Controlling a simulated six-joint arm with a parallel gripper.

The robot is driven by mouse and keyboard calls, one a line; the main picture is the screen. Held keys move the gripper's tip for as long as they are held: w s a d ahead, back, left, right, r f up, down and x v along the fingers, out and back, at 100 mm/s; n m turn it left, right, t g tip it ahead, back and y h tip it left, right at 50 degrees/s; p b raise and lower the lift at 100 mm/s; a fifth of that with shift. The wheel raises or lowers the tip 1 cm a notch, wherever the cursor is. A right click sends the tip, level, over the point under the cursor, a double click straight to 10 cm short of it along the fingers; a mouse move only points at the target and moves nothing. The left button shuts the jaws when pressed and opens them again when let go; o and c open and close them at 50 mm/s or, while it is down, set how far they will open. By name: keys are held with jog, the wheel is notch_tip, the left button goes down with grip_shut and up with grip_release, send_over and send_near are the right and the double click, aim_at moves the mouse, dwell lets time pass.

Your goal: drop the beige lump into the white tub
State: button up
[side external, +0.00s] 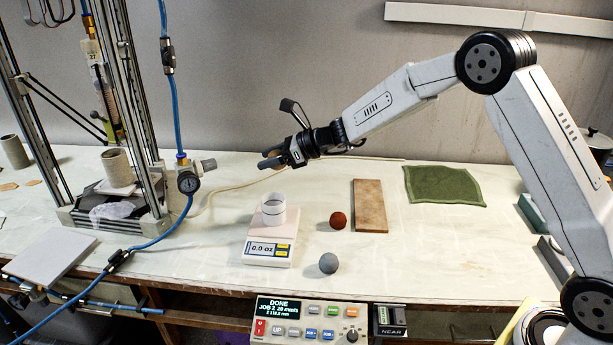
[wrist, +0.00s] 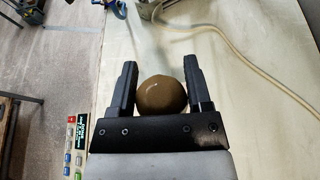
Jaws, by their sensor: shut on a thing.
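My gripper (side external: 271,158) is held in the air above the back of the bench, above and slightly behind the white tub. In the wrist view my gripper (wrist: 160,66) is shut on the beige lump (wrist: 163,93), a rounded brownish-beige ball between the two dark fingers near their base. In the side view the lump is hard to make out among the fingers. The white tub (side external: 273,212) is a small open cylinder standing upright on a scale (side external: 268,250) that reads 0.0 oz. The tub does not show in the wrist view.
A red-brown ball (side external: 338,220) and a grey ball (side external: 328,263) lie right of the scale. A wooden board (side external: 370,206) and a green cloth (side external: 444,185) lie farther right. A metal frame (side external: 110,200) with a blue hose and gauge (side external: 188,181) stands left.

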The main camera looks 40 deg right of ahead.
jog(key=shift+f, duration=2.05)
jog(key=o, duration=1.3)
jog(key=shift+o, duration=0.2)
jog(key=shift+s+d, duration=0.1)
jog(key=v, duration=0.7)
jog(key=shift+s+d+r, duration=0.15)
jog(key=shift+r, duration=0.05)
jog(key=shift+s, duration=0.1)
